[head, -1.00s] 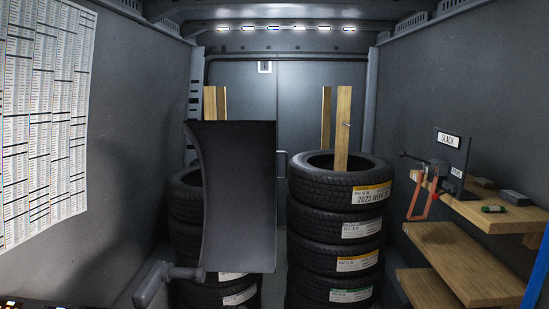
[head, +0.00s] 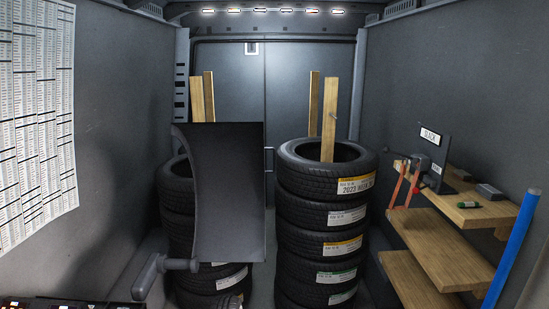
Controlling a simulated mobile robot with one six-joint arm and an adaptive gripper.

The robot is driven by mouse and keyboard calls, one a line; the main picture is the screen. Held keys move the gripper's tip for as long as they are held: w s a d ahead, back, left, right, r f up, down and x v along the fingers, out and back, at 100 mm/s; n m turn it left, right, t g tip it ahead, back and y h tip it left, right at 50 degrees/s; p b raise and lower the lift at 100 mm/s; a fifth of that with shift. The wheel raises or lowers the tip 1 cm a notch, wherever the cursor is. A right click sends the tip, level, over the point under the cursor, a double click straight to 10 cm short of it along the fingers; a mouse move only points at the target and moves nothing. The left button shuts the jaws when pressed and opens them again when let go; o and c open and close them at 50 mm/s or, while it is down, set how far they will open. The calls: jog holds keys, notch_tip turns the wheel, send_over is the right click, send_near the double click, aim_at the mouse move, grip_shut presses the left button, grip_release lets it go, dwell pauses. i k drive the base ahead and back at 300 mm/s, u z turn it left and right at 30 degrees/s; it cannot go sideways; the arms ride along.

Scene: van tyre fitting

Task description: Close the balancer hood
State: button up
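The balancer hood (head: 230,195) is a dark grey panel with a curved left edge. It stands upright, raised, left of the middle in the head view. A grey jointed bracket (head: 160,267) shows at its lower left. The hood hides part of the left tyre stack and of the rear doors behind it. The balancer's body is not clearly visible. My gripper is not in view, and nothing is seen touching the hood.
A tall tyre stack (head: 322,215) stands right of the hood, another (head: 178,225) behind it. Wooden shelves (head: 436,250) line the right wall, with a blue pole (head: 511,245) before them. Dark trays of small parts (head: 60,303) show at the lower left. Wooden planks (head: 330,120) rise behind.

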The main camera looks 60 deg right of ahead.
aim_at(226, 160)
jog(key=z, duration=1.65)
jog(key=i, duration=0.4)
jog(key=u, duration=0.3)
